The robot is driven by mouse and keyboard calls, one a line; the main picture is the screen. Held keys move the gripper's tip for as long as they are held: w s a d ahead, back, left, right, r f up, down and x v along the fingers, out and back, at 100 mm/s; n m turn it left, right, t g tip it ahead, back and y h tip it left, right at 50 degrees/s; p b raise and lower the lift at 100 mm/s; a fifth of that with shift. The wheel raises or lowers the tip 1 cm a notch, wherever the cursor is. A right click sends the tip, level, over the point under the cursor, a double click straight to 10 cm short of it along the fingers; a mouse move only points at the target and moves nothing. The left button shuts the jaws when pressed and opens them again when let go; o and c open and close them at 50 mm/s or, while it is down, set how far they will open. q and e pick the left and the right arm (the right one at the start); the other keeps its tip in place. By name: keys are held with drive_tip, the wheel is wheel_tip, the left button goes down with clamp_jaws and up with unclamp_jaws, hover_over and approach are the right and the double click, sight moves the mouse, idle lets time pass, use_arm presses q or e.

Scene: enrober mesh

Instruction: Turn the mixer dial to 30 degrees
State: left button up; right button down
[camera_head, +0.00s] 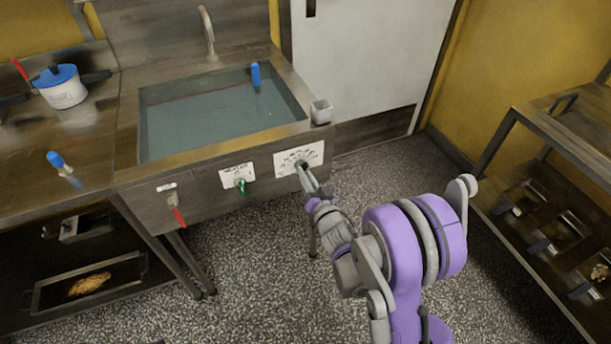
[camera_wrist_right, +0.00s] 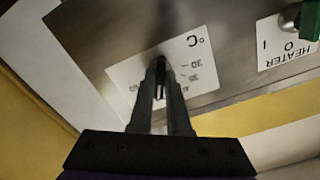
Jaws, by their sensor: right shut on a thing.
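The dial (camera_head: 301,163) is a small dark knob on a white scale plate (camera_head: 312,156) on the sink's front panel, at the right end. In the right wrist view the plate (camera_wrist_right: 196,47) appears tilted, with °C and numbers including 30 and 35. My right gripper (camera_head: 304,169) reaches the dial from the front and is shut on it. In the right wrist view its two fingers (camera_wrist_right: 160,78) stand either side of the dial, hiding most of it, so I cannot read its pointer. My left gripper is not in view.
A heater switch with a green handle (camera_head: 241,184) sits left of the dial, and a red lever (camera_head: 178,214) farther left. The water-filled sink (camera_head: 220,115) is above, with a small grey cup (camera_head: 321,111) on its rim. Speckled floor in front is open.

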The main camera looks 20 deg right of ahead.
drive_tip(key=n+b, duration=0.1)
drive_tip(key=n, duration=0.9)
drive_tip(key=n+b, duration=0.2)
drive_tip(key=n, duration=0.8)
drive_tip(key=shift+w+d+r+n, duration=0.1)
drive_tip(key=shift+r+n, duration=0.05)
drive_tip(key=shift+n, duration=0.15)
idle(0.4)
drive_tip(key=c, duration=0.9)
unclamp_jaws()
